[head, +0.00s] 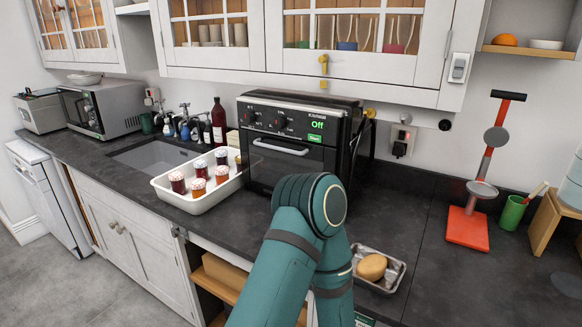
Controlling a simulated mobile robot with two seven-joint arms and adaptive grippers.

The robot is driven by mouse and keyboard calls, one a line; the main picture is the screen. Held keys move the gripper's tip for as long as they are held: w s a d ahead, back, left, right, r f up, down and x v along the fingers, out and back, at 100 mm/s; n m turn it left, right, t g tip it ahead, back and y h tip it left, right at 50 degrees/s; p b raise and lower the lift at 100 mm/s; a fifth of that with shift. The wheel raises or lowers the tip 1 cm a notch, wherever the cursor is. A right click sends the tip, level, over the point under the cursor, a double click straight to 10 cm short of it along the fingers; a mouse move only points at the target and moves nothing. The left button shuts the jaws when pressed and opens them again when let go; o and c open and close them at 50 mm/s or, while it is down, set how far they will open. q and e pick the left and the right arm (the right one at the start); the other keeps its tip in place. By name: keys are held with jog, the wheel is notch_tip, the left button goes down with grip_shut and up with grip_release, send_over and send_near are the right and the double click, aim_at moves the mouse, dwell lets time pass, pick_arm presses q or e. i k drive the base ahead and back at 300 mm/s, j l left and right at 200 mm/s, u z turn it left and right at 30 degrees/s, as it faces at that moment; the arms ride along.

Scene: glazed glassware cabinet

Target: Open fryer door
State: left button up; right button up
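The fryer (262,118) is a black countertop appliance with knobs and a green "Off" display on its upper front panel. Its front door (268,172) looks shut, with a light horizontal handle (280,147) near the top edge. One of my teal arms rises from the bottom centre, and its bent joint covers the lower right part of the fryer's front. Neither gripper is in view.
A white tray (168,192) with several red and orange jars stands close left of the fryer. A metal tray (396,268) holding a tan, roundish item lies right of my arm. A red-based stand (467,230) is farther right. Cabinets (360,62) hang above.

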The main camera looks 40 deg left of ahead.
aim_at(267, 158)
jog(key=u, duration=1.5)
